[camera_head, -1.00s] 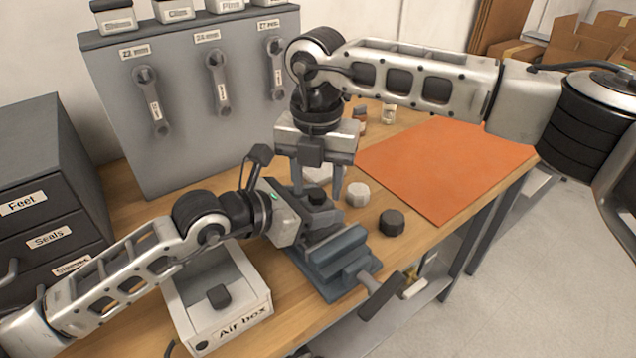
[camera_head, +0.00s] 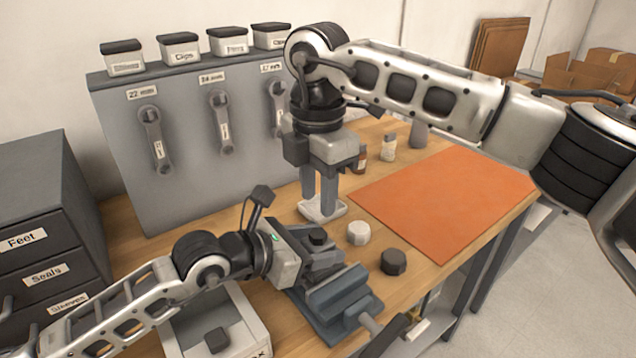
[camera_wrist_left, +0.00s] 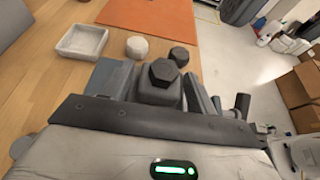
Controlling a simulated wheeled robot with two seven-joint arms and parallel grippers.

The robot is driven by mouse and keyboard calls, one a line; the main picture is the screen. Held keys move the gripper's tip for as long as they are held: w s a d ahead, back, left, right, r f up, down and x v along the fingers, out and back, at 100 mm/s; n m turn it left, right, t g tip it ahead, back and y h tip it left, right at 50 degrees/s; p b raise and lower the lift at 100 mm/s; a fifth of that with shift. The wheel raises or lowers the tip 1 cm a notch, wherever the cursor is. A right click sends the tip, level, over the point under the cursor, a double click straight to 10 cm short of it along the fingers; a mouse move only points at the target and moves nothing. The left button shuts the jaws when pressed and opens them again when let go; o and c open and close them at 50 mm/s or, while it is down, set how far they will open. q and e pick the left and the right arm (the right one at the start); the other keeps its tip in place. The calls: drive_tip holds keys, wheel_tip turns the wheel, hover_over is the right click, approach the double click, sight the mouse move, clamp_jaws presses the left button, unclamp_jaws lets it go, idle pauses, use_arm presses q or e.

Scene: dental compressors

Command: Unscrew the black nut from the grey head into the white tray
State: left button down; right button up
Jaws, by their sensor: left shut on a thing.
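The white tray (camera_head: 335,210) lies on the bench behind the vise and looks empty in the left wrist view (camera_wrist_left: 82,42). My right gripper (camera_head: 319,202) points down over the tray in the head view. A gap shows between its fingers, with nothing seen in it.
A white cap (camera_head: 358,233) and a second black nut (camera_head: 393,262) stand on the bench right of the vise. An orange mat (camera_head: 445,200) lies clear. A grey wrench panel (camera_head: 190,140) stands behind, and a white box (camera_head: 235,315) is at the front left.

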sight(318, 232)
wheel_tip(318, 232, down, 7)
idle(0.3)
clamp_jaws()
drive_tip(key=n, duration=0.7)
drive_tip(key=shift+r+n, duration=0.1)
drive_tip(key=shift+n, duration=0.2)
drive_tip(key=n, duration=0.9)
